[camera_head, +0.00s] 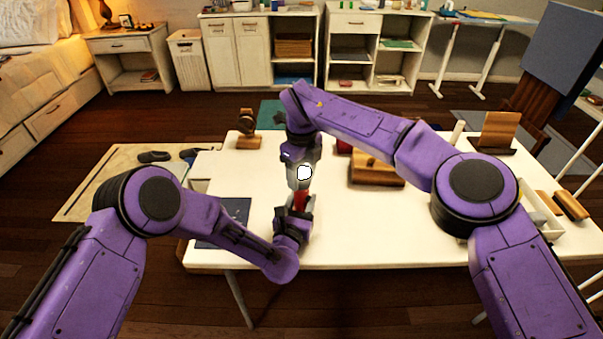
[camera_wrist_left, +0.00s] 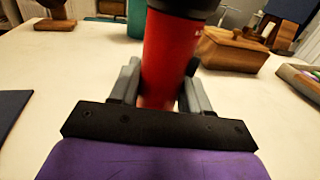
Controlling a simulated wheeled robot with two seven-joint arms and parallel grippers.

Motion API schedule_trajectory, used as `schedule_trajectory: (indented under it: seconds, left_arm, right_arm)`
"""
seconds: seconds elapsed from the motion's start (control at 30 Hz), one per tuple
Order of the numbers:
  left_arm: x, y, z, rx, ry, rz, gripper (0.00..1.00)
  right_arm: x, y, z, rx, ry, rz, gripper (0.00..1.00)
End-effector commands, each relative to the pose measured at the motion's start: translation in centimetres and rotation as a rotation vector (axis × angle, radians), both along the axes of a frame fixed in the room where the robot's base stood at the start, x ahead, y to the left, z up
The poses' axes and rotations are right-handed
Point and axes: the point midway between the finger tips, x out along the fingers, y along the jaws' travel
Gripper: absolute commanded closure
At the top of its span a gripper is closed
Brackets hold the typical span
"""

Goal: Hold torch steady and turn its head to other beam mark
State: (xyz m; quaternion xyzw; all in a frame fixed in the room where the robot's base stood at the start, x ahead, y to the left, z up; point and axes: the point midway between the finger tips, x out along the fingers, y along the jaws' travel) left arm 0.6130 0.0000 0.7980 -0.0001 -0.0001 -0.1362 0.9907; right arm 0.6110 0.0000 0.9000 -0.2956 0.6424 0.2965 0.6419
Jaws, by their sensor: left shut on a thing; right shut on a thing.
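The torch has a red body (camera_head: 300,199) and a dark head. The red body also shows large in the left wrist view (camera_wrist_left: 168,58), upright or slightly tilted, with its black upper part (camera_wrist_left: 187,7) cut off by the top edge. My left gripper (camera_wrist_left: 160,92) is shut on the red body, with one finger on each side. My right gripper (camera_head: 301,176) comes down from above and is shut on the torch's upper end. Its fingers hide most of the head, and a pale bright spot shows there. I cannot make out any beam marks.
The white table (camera_head: 370,235) carries a wooden box (camera_head: 375,171), a dark blue flat item (camera_head: 236,212), a wooden stand (camera_head: 249,141) at the back left and a tray (camera_head: 545,222) at the right. The front middle of the table is clear.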

Motion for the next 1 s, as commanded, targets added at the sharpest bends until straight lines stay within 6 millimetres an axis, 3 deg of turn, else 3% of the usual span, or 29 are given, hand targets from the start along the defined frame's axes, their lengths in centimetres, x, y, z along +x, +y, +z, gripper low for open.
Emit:
schedule_trajectory:
  seconds: [0.07,0.1,0.17,0.43,0.53,0.9,1.0]
  left_arm:
    - [0.0,0.1,-0.1,0.001,0.002,0.001,0.92]
    - [0.0,0.1,-0.1,0.001,0.002,0.001,0.92]
    - [0.0,0.1,-0.1,0.001,0.002,0.001,0.92]
    - [0.0,0.0,-0.1,0.002,0.002,0.0,0.92]
    - [0.0,0.0,-0.1,0.002,0.002,0.0,0.92]
    - [0.0,0.0,-0.1,0.001,0.001,-0.001,0.92]
    - [0.0,0.0,-0.1,0.001,0.001,-0.001,0.92]
  right_arm:
    - [0.0,0.0,0.1,0.0,-0.001,0.0,0.75]
    - [0.0,0.0,0.1,0.0,-0.001,0.0,0.38]
    - [0.0,0.0,0.1,0.0,-0.001,0.0,0.2]
    - [0.0,0.0,0.1,0.0,-0.001,-0.001,0.2]
    - [0.1,0.0,0.9,-0.001,-0.002,-0.002,0.2]
    - [0.1,0.0,9.7,0.0,-0.005,-0.003,0.2]
    - [0.1,0.0,11.1,-0.001,-0.004,-0.002,0.2]
